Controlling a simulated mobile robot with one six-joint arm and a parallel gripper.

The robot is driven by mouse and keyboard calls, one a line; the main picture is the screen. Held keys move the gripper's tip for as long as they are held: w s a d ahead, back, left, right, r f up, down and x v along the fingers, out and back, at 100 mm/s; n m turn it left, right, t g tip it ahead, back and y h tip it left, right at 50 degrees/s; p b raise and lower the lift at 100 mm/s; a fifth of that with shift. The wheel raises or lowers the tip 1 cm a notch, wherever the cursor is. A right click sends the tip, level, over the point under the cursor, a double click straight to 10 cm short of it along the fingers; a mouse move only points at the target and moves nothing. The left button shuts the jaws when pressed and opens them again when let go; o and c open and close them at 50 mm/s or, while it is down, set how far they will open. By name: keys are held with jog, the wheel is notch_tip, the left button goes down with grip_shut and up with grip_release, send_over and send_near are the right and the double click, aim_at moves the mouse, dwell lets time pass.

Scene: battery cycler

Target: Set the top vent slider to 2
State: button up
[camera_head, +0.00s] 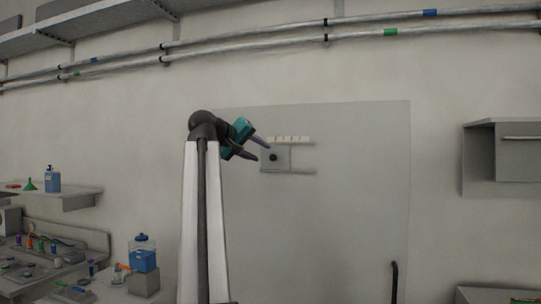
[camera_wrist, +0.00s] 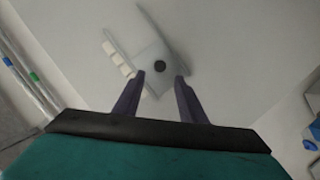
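The top vent slider is a small pale plate (camera_head: 284,165) on a large grey wall panel, between two thin horizontal rails. A round black knob (camera_head: 273,157) sits on the plate. A row of small pale label tiles (camera_head: 291,140) runs above the upper rail; their marks are too small to read. My gripper (camera_head: 262,150) is open and empty, just left of the plate in the head view. In the wrist view the knob (camera_wrist: 160,66) lies ahead of and between the open fingertips (camera_wrist: 160,75). It looks apart from both fingers, though the gap in depth is hard to judge.
The grey panel (camera_head: 350,220) is flat and clear around the slider. A black handle (camera_head: 394,282) stands at its lower right. A grey wall box (camera_head: 502,158) is at the right. A bench with bottles and a blue container (camera_head: 143,261) is at lower left.

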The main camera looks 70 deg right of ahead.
aim_at(272, 157)
jog(key=p+x, duration=0.2)
jog(key=x, duration=0.6)
jog(key=shift+p, duration=0.35)
grip_shut()
